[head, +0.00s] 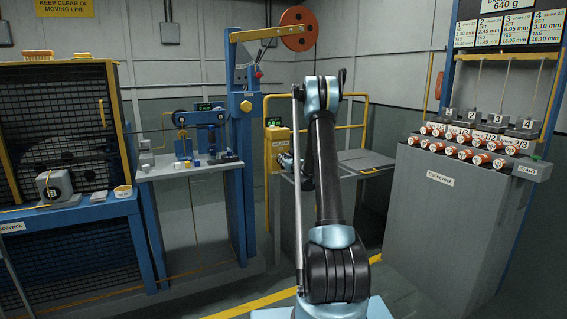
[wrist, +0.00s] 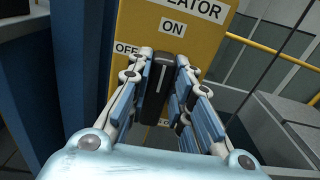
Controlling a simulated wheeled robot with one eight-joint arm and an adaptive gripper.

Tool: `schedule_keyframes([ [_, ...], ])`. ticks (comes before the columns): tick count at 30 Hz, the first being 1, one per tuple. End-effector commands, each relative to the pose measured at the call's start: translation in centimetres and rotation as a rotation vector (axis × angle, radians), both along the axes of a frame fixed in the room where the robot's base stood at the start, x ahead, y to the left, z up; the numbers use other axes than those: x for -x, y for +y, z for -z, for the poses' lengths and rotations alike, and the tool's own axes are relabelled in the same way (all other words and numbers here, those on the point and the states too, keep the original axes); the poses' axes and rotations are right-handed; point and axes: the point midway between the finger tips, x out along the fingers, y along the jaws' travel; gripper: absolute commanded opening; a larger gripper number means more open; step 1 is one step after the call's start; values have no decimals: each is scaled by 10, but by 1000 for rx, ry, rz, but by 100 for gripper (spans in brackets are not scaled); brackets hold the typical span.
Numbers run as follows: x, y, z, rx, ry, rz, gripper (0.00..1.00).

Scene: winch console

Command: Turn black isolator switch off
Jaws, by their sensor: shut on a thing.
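The black isolator switch (wrist: 157,92) sits on a yellow isolator panel (wrist: 205,45) in the wrist view. Its white line points up towards the ON label (wrist: 173,27). The OFF label (wrist: 126,48) is to its upper left. My gripper (wrist: 164,62) has its blue-padded fingers on both sides of the switch and is shut on it. In the head view the yellow panel (head: 277,150) stands in the middle, left of my arm.
A blue post (head: 240,150) stands left of the panel, close by in the wrist view too (wrist: 82,70). A yellow rail (head: 350,98) and a grey bench (head: 365,162) are behind and right.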

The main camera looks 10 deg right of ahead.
Motion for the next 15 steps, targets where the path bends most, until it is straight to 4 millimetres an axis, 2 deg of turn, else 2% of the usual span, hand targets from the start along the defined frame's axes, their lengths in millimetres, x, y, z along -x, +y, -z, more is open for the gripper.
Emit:
schedule_keyframes([
  [8, 1, 4, 1, 165, -54, 0, 0],
  [15, 3, 9, 2, 378, -123, 0, 0],
])
